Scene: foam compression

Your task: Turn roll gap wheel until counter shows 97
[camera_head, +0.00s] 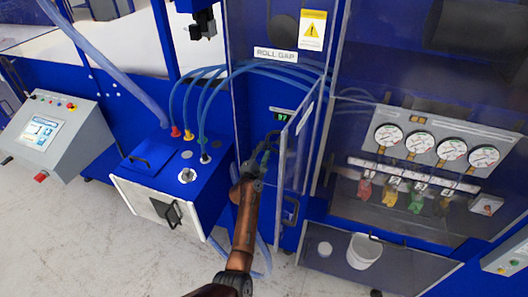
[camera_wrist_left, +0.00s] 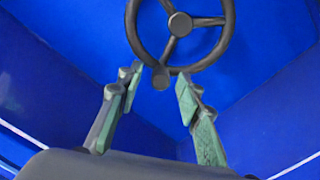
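The roll gap counter (camera_head: 281,115) is a small dark display with green digits under the ROLL GAP sign (camera_head: 275,54); the digits are tiny but look like 97. My left gripper (camera_head: 268,148) reaches into the blue recess below the counter, beside an open clear door. In the left wrist view the dark spoked wheel (camera_wrist_left: 180,25) stands ahead, its top cut off. My right gripper is not visible.
The clear door (camera_head: 296,150) stands close on the right of my left gripper. A blue box (camera_head: 165,165) with hoses is to the left. Pressure gauges (camera_head: 421,142) and a white bucket (camera_head: 364,250) are to the right. Blue walls (camera_wrist_left: 60,90) enclose the wheel.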

